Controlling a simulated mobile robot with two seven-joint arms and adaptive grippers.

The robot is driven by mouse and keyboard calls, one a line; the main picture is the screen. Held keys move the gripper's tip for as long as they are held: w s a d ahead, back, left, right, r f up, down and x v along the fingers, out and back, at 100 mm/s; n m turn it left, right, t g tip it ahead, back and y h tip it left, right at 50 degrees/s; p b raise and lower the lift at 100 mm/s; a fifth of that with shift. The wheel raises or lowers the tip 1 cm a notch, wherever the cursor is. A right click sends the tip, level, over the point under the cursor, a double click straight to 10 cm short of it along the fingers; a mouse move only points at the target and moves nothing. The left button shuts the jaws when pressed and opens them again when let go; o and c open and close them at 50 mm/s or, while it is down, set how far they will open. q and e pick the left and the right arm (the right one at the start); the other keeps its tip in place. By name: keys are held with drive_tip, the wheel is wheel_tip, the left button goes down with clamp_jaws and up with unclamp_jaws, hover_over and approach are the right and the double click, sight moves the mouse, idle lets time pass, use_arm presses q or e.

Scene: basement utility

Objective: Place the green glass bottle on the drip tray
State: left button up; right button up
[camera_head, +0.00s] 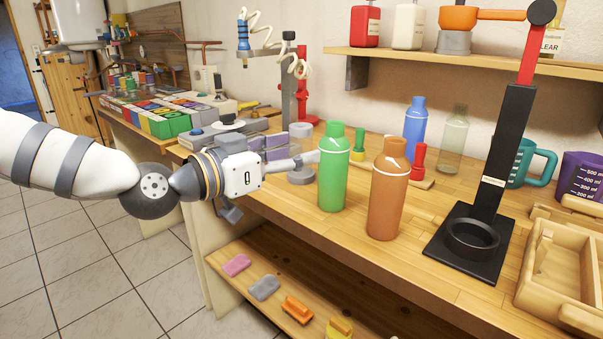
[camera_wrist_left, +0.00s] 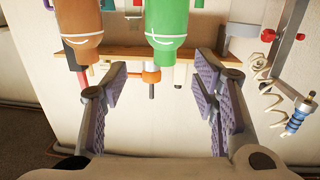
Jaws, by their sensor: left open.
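The green bottle (camera_head: 333,170) stands upright near the front edge of the wooden workbench (camera_head: 290,205). Its green body also shows at the top of the left wrist view (camera_wrist_left: 167,22), beyond the fingers. My left gripper (camera_head: 275,185) is to the left of the bottle, pointing towards it. In the left wrist view the fingers (camera_wrist_left: 160,85) are spread apart with nothing between them. A black stand (camera_head: 463,248) with a round ring on its flat base is at the right; I cannot tell whether it is the drip tray. My right gripper is not in view.
An orange-brown bottle (camera_head: 388,190) stands close to the right of the green one. A blue bottle (camera_head: 415,125) and a clear greenish bottle (camera_head: 453,140) stand behind. A wooden tray (camera_head: 540,290) is at the right. A lower shelf (camera_head: 240,250) holds small coloured pieces.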

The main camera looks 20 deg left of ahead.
sight(329, 126)
use_arm(q)
drive_tip(key=shift+t, duration=0.4)
drive_tip(key=x, duration=0.4)
drive_tip(key=r+b+x, duration=0.1)
drive_tip(key=x, duration=0.3)
drive_tip(key=b+x, duration=0.1)
drive_tip(key=x, duration=0.2)
drive_tip(key=shift+w+a+r, duration=0.1)
drive_tip(key=shift+w+r, duration=0.25)
drive_tip(key=shift+w, duration=0.15)
drive_tip(key=shift+w+r, duration=0.1)
drive_tip(key=shift+w, duration=0.05)
drive_tip(key=shift+r, duration=0.15)
drive_tip(key=shift+c, duration=0.6)
clamp_jaws()
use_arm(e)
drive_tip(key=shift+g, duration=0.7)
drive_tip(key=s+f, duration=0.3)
